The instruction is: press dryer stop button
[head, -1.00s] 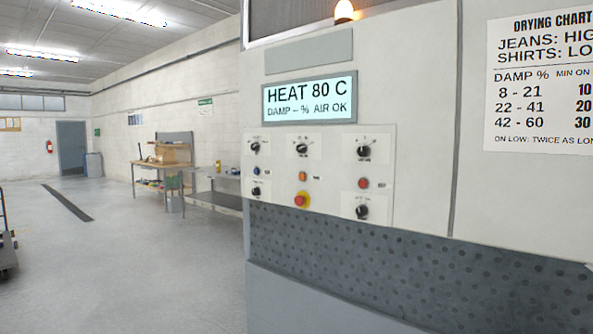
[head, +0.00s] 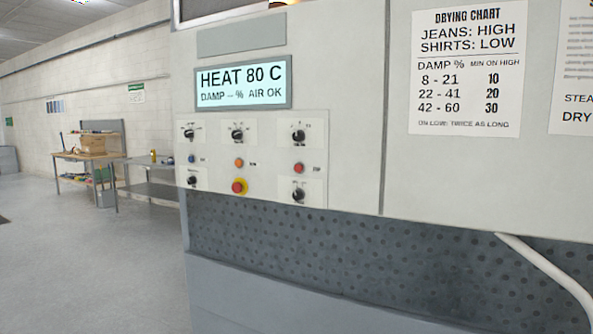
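The dryer's control panel (head: 268,150) is on the pale machine front, left of centre in the head view. A small red button (head: 299,168) sits in its right column between two black knobs; the label beside it is blurred but looks like STOP. The display (head: 243,84) reads HEAT 80 C, DAMP -- %, AIR OK. My gripper is not in view.
A drying chart (head: 468,68) hangs right of the panel. Perforated dark grey cladding (head: 400,260) runs below. A pale curved bar (head: 548,268) shows at the lower right. Open floor (head: 90,260) lies left, with a workbench (head: 85,160) by the wall.

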